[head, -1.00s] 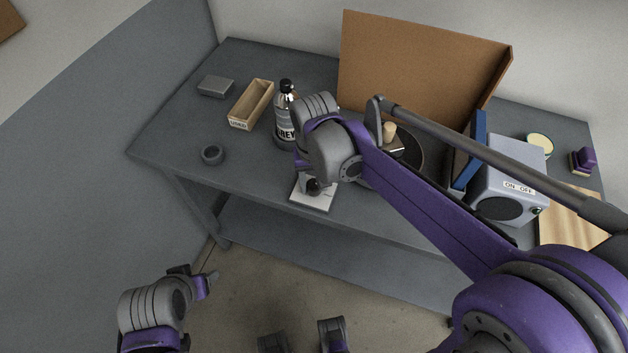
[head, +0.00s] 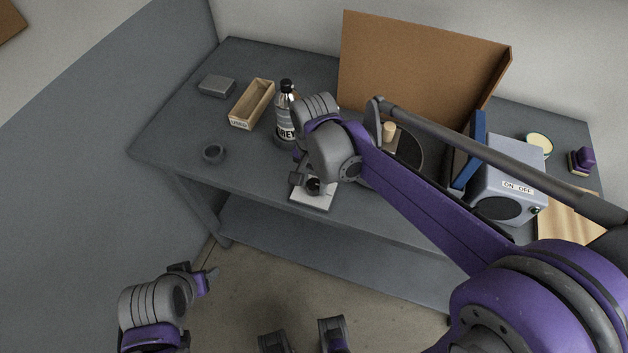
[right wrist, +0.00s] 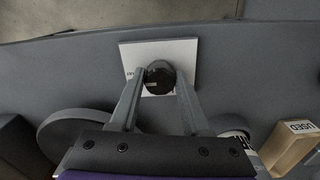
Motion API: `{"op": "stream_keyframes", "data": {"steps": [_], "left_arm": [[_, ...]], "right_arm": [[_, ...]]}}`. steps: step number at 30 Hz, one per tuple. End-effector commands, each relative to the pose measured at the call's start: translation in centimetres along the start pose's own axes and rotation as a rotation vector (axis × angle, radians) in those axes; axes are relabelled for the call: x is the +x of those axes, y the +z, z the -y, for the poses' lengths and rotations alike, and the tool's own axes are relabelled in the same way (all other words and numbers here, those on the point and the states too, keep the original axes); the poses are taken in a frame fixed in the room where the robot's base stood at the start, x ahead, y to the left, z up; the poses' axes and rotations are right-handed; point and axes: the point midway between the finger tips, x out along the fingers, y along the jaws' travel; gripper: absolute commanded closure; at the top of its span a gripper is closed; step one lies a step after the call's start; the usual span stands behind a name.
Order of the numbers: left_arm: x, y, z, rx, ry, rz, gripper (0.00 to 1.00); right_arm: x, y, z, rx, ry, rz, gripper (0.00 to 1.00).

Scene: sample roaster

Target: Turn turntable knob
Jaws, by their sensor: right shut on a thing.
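The black knob (right wrist: 160,75) stands on a white plate (right wrist: 185,50) near the table's front edge. In the head view the knob (head: 314,186) is partly covered by my right gripper (head: 308,180). In the right wrist view my right gripper (right wrist: 160,78) is shut on the knob, one finger on each side. The dark round turntable (head: 411,150) is behind my right arm, partly hidden. A block with a pale wooden peg (head: 389,128) sits on it. My left gripper (head: 200,277) is low at the left, away from the table; its finger opening is unclear.
A brown panel (head: 415,65) stands behind the turntable. A grey ON/OFF box (head: 512,170) is at right.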

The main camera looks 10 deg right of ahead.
Motion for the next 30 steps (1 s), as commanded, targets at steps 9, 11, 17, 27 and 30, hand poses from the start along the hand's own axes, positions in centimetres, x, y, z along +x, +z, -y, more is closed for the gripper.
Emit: {"op": "stream_keyframes", "data": {"steps": [9,11,17,27,30], "left_arm": [[-0.02,-0.01,0.0,0.0,0.0,0.0,0.34],[-0.02,-0.01,0.0,0.0,0.0,0.0,0.34],[-0.02,-0.01,0.0,0.0,0.0,0.0,0.34],[-0.02,-0.01,0.0,0.0,0.0,0.0,0.34],[-0.08,-0.06,0.0,0.0,0.0,0.0,0.34]], "right_arm": [[-0.05,-0.05,0.03,0.014,-0.001,-0.001,1.0],[-0.05,-0.05,0.03,0.014,-0.001,-0.001,1.0],[-0.05,-0.04,0.02,0.013,0.0,-0.001,0.35],[-0.05,-0.01,0.01,0.012,0.0,0.0,0.23],[-0.56,-0.02,0.01,0.012,0.0,0.0,0.23]]}}
